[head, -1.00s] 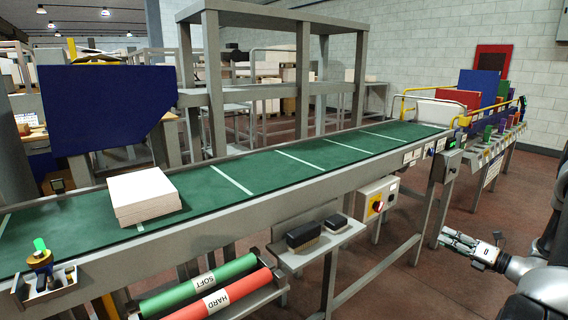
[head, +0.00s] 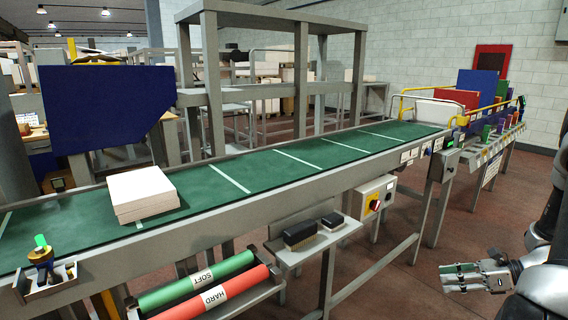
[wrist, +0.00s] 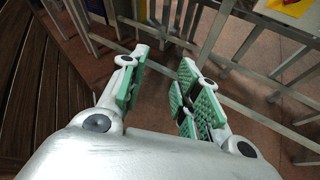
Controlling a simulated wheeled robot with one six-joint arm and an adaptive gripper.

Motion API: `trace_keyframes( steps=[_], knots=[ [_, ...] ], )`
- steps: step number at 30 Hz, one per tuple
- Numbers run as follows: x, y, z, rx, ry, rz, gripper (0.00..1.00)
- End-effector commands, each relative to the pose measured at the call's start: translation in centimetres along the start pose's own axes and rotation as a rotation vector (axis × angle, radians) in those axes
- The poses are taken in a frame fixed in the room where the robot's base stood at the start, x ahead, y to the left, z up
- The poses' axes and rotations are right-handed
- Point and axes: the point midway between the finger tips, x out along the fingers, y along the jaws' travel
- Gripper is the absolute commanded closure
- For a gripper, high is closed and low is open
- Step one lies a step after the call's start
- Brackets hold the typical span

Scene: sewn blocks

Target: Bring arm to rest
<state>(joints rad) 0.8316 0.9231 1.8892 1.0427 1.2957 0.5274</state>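My gripper (head: 451,277) is at the lower right in the head view, low over the brown floor and to the right of the conveyor's stand. In the wrist view my gripper (wrist: 159,85) shows two fingers with green ribbed pads, set apart with nothing between them. It touches nothing that I can see. My arm runs off to the right edge of the head view, where part of it is cut off.
A green conveyor (head: 268,170) crosses the view, with stacked white blocks (head: 142,193) at its left. A shelf with two dark brushes (head: 300,235) and the green and red rollers (head: 197,281) sit below its front.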

Motion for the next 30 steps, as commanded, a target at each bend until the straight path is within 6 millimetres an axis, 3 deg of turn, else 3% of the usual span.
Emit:
trace_keyframes(
  steps=[12, 21, 30],
  knots=[
    [-6.2, 12.4, 7.9, -0.875, 0.506, 0.483, 0.68],
    [-10.5, 18.4, 14.3, -1.471, 0.822, 0.774, 0.68],
    [-11.8, 23.6, 20.0, -1.91, 1.053, 0.811, 0.68]
  ],
)
